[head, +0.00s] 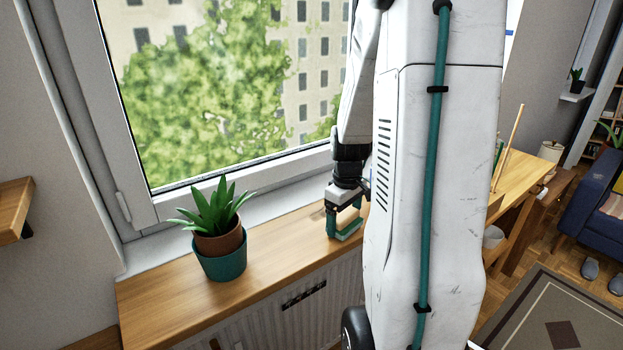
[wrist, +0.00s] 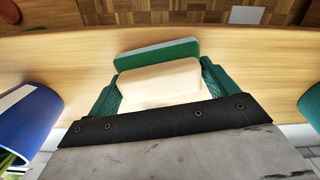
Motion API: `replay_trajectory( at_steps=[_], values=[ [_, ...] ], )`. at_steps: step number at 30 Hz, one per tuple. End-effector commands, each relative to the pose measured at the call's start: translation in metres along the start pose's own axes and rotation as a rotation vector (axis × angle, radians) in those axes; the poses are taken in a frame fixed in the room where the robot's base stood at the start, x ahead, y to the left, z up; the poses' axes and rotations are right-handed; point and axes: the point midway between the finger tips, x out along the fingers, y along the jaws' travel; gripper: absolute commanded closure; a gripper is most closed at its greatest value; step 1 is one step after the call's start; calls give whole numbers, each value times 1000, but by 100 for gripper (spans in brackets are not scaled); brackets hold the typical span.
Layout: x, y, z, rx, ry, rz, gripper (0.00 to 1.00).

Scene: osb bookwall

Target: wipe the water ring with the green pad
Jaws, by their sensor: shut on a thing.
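The green pad (wrist: 157,54) has a pale wooden block (wrist: 160,84) as its back. My gripper (wrist: 160,80) is shut on this block, with one green finger on each side in the wrist view. In the head view my gripper (head: 345,208) is low over the wooden sill board, pointing down, with the green pad (head: 349,232) at its lower end. The pad is at or very near the board; I cannot tell whether it touches. I cannot make out the water ring in either view.
A potted plant in a teal pot (head: 221,259) stands on the sill board (head: 152,295), left of my gripper. The window (head: 225,90) is behind it. In the wrist view a blue container (wrist: 27,120) is at the left and a teal object (wrist: 310,105) at the right edge.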

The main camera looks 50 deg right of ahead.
Motion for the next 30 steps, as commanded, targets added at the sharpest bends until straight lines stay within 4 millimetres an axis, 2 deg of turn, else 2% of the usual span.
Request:
replay_trajectory(
  at_steps=[1,2,18,23,30],
  values=[
    [-16,-1,-3,-5,7,7,43],
    [-23,-2,-3,-6,7,7,43],
    [-70,-10,-7,-20,5,5,43],
    [-78,-10,-7,-21,4,4,43],
    [-79,-11,-7,-22,3,3,43]
  ],
)
